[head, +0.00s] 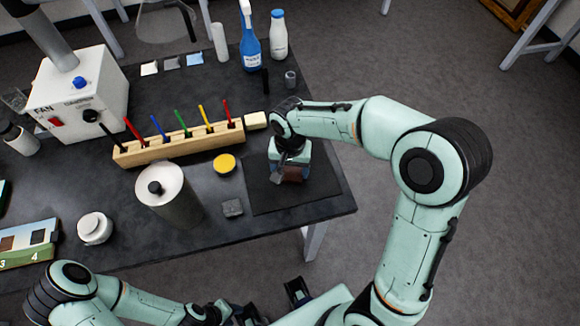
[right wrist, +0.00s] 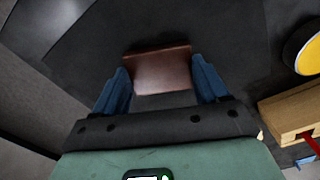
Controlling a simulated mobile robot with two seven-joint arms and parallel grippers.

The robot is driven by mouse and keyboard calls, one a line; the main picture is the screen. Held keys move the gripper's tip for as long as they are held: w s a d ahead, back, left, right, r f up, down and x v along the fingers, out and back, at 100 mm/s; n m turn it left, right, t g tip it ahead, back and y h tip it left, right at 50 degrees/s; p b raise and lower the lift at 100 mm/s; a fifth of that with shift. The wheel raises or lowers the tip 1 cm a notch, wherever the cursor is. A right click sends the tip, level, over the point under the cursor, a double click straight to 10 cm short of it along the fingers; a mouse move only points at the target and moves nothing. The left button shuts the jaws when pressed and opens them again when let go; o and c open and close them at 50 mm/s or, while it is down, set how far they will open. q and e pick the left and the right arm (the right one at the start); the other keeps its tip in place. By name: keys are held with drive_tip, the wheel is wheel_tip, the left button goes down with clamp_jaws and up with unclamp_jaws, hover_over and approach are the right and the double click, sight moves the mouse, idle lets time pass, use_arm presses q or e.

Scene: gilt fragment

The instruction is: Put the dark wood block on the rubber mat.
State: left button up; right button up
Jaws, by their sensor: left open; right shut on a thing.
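The dark wood block (head: 292,174) is a reddish-brown block at the right part of the table, over the rubber mat. In the right wrist view the block (right wrist: 161,70) sits between the two blue fingers. My right gripper (head: 290,178) is shut on it from above. I cannot tell whether the block touches the mat. The rubber mat (head: 322,192) is a dark flat sheet near the table's right front corner, partly hidden by my gripper. My left gripper (head: 268,306) is open and empty, low in front of the table.
A wooden rack (head: 180,146) with several coloured sticks stands left of the mat, with a pale wood block (head: 256,121) at its end. Bottles (head: 250,45) stand behind.

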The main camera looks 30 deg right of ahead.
sight(290, 172)
use_arm(q)
drive_tip(key=shift+f, duration=0.1)
use_arm(e)
drive_tip(key=shift+f, duration=0.1)
drive_tip(key=o, duration=1)
drive_tip(key=shift+o, duration=0.2)
drive_tip(key=shift+r, duration=0.2)
use_arm(q)
drive_tip(key=shift+w+r+p, duration=0.25)
drive_tip(key=shift+r+p, duration=0.15)
drive_tip(key=shift+r, duration=0.15)
drive_tip(key=shift+w+r+p, duration=0.25)
drive_tip(key=shift+r+p, duration=0.15)
drive_tip(key=shift+r, duration=0.1)
use_arm(e)
wheel_tip(290, 172, up, 12)
use_arm(q)
drive_tip(key=shift+s, duration=0.1)
use_arm(e)
drive_tip(key=shift+f, duration=0.1)
